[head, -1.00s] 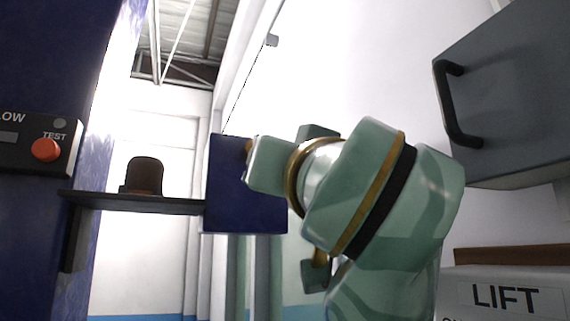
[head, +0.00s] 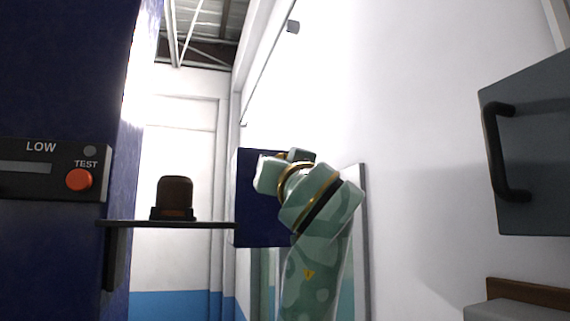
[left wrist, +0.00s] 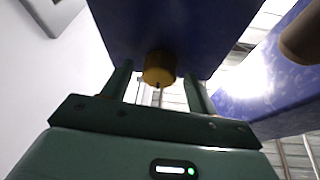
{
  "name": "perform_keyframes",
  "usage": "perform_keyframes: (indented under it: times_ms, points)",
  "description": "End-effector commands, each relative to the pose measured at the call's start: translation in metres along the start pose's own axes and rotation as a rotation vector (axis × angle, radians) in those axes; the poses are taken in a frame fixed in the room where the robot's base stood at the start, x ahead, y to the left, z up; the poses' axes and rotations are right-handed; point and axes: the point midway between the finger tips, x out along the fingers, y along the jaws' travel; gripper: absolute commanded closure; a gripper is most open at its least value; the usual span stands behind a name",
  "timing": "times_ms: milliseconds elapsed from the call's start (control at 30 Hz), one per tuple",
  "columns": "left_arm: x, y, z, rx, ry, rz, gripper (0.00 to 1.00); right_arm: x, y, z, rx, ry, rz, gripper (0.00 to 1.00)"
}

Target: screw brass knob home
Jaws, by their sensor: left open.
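The brass knob (left wrist: 158,68) sits on the underside or face of a dark blue block in the left wrist view, which also shows in the head view (head: 262,225). My left gripper (left wrist: 157,82) is open, with one finger on each side of the knob. Gaps show between the fingers and the knob, so it is not gripped. In the head view my green arm reaches up beside the block; its fingers and the knob cannot be made out clearly there. My right gripper is not in view.
A dark shelf (head: 170,224) holding a brown lamp-like dome (head: 175,195) joins a blue column (head: 60,260). The column's panel (head: 30,180) has a red TEST button (head: 79,180). A grey cabinet (head: 540,150) with a black handle is at the right. Space between arm and cabinet is clear.

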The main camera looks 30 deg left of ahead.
Motion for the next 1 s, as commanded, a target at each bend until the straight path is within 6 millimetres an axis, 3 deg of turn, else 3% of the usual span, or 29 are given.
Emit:
perform_keyframes:
  times_ms: [100,267,667,1000]
  points:
    - [-0.0002,0.0001,0.0004,0.001,0.000,0.000,0.41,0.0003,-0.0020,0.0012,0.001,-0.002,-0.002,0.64]
    - [-0.0004,0.0002,0.0002,0.001,0.000,0.000,0.86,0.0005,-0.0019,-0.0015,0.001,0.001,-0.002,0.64]
    - [-0.0009,-0.0006,0.0001,0.041,-0.002,0.017,0.86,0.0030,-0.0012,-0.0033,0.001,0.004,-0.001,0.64]
    - [-0.0014,-0.0028,-0.0011,0.252,-0.006,0.109,0.86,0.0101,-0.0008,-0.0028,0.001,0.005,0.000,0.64]
